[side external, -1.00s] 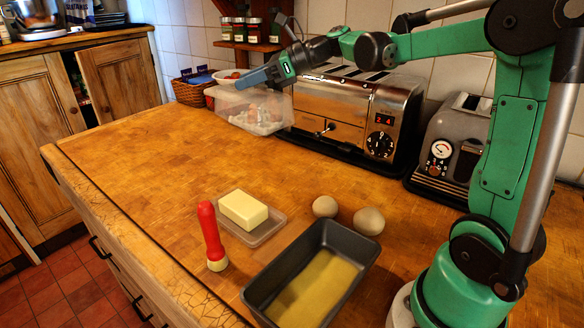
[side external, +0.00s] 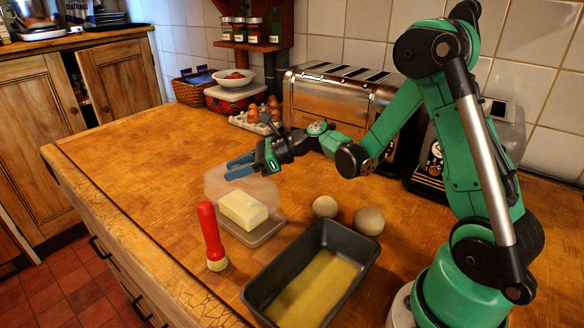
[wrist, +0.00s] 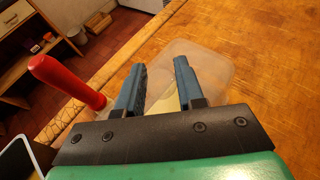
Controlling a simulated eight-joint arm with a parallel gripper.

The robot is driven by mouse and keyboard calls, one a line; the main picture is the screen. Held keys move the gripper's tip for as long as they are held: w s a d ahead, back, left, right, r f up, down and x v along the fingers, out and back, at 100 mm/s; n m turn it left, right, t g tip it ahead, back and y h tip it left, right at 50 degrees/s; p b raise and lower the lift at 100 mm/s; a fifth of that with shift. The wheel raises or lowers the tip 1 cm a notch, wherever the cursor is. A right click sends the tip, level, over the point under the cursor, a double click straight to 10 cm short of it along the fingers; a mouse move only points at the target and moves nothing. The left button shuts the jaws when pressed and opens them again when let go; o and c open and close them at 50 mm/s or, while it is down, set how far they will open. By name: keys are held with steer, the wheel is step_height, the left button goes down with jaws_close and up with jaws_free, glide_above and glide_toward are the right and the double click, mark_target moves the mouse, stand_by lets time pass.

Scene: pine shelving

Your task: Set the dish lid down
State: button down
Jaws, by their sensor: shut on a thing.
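The dish lid (side external: 217,187) is a clear, see-through cover. My gripper (side external: 239,166) is shut on it from above and holds it close to the butter dish. In the wrist view the lid (wrist: 210,70) spreads below and beyond the fingers (wrist: 160,80). The butter dish (side external: 263,236) is a shallow clear tray with a pale yellow butter block (side external: 243,210) on it. The lid overlaps the far side of the butter in the side view. I cannot tell whether it touches the dish or counter.
Behind are an egg tray (side external: 250,120) and a toaster (side external: 330,105). The counter's left side is clear.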

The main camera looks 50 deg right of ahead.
mark_target(240, 187)
steer(key=shift+f, duration=2.15)
steer(key=shift+f, duration=0.1)
steer(key=c, duration=0.5)
jaws_free()
steer(key=shift+c, duration=0.2)
